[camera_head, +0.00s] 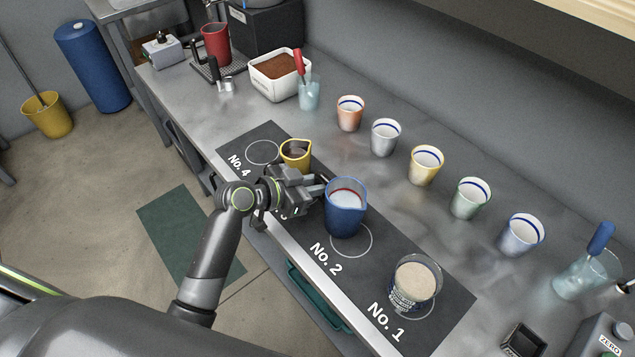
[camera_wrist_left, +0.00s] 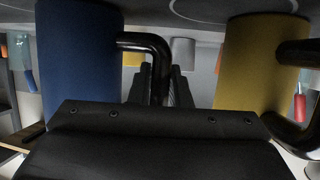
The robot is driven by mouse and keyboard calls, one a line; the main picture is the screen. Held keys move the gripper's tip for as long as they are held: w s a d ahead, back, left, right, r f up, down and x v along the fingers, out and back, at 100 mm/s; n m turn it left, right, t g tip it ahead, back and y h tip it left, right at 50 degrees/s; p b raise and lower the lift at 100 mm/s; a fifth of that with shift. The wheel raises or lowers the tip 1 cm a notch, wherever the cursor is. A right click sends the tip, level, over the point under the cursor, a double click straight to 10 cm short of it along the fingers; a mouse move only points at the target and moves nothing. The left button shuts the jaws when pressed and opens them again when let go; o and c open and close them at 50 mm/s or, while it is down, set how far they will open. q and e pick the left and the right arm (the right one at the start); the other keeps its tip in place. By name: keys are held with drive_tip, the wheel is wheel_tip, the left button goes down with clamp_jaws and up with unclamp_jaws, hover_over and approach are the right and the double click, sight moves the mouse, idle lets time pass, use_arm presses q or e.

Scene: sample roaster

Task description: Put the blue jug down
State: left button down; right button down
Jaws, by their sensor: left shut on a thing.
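The blue jug (camera_head: 345,212) is over the black mat, upright, with pale content inside a red inner line. Its base overlaps the No. 2 circle (camera_head: 369,245), which shows partly past it. I cannot tell whether the base touches the mat. My left gripper (camera_head: 316,190) is shut on the jug's black handle, at the jug's left. In the left wrist view the blue jug (camera_wrist_left: 78,70) is at the left, and its handle (camera_wrist_left: 157,55) runs between my fingers (camera_wrist_left: 161,86). My right gripper is not in view.
A yellow jug (camera_head: 295,152) stands close behind my left gripper, near No. 4. A glass of pale content (camera_head: 415,281) stands on No. 1. A row of cups (camera_head: 426,166) lines the mat's far side. The mat (camera_head: 447,314) is bare around No. 1's edges.

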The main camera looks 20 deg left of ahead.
use_arm(q)
drive_tip(key=shift+f, duration=0.15)
drive_tip(key=c, duration=1.3)
unclamp_jaws()
drive_tip(key=shift+c, duration=0.2)
drive_tip(key=shift+s+a+r, duration=0.1)
drive_tip(key=shift+s+r, duration=0.05)
drive_tip(key=shift+r, duration=0.1)
drive_tip(key=b+v, duration=0.1)
drive_tip(key=v, duration=1)
drive_tip(key=shift+s+a, duration=0.2)
drive_tip(key=shift+a, duration=0.05)
drive_tip(key=shift+r, duration=0.15)
